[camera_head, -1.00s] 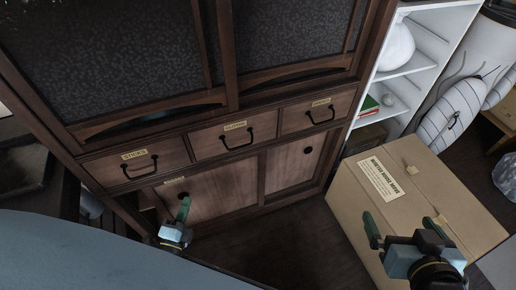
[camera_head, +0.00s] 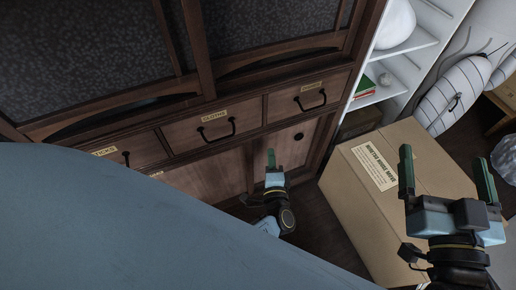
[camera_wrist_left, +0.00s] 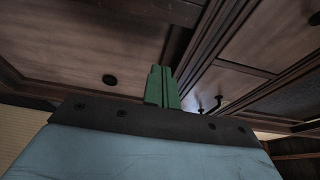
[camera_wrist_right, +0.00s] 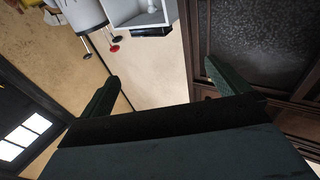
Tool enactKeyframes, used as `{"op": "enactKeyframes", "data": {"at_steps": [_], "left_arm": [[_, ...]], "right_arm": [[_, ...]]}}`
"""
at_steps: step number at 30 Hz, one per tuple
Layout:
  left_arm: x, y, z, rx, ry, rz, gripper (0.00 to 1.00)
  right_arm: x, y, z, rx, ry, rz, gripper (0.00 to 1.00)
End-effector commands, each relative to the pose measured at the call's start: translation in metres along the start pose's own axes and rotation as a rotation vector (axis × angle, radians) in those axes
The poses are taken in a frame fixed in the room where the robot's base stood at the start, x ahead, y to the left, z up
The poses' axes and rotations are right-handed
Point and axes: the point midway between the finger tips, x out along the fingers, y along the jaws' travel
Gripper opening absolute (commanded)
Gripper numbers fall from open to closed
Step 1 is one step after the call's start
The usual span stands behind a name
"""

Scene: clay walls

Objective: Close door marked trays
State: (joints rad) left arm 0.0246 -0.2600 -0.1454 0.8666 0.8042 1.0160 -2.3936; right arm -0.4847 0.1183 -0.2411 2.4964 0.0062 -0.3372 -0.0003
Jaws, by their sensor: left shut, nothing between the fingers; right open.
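The wooden cabinet has a row of labelled drawers (camera_head: 214,131) with lower door panels beneath. The lower left panel (camera_head: 205,178) carries a small label (camera_head: 157,174), too small to read and partly covered by my blue-grey arm. The lower right panel (camera_head: 290,150) has a round dark finger hole, which also shows in the left wrist view (camera_wrist_left: 109,79). My left gripper (camera_head: 271,160) is shut and empty in front of the lower panels, near where they meet; contact cannot be told. My right gripper (camera_head: 444,175) is open and empty above the cardboard box.
The closed cardboard box (camera_head: 405,170) stands on the floor right of the cabinet. A white shelf unit (camera_head: 410,50) is behind it. Dark floor (camera_head: 315,215) shows between cabinet and box. My blue-grey arm hides the lower left of the head view.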

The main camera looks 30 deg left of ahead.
Motion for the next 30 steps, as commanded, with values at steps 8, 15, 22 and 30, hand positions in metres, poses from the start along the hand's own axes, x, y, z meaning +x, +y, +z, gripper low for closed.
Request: {"op": "enactKeyframes", "data": {"at_steps": [8,15,22,30], "left_arm": [[0.035,0.001,0.000,-0.001,0.000,-0.003,0.00],[0.047,0.001,0.015,0.002,-0.001,-0.001,0.00],[0.040,0.001,0.034,0.002,0.000,-0.001,0.00],[0.038,0.000,0.039,0.001,0.000,0.000,0.00]], "right_arm": [[-0.004,-0.008,-0.041,0.012,0.279,-0.020,1.00],[-0.011,-0.010,-0.062,0.018,0.420,-0.026,1.00],[-0.012,-0.010,-0.063,0.018,0.437,-0.026,1.00],[-0.013,-0.010,-0.063,0.018,0.444,-0.027,1.00]]}}
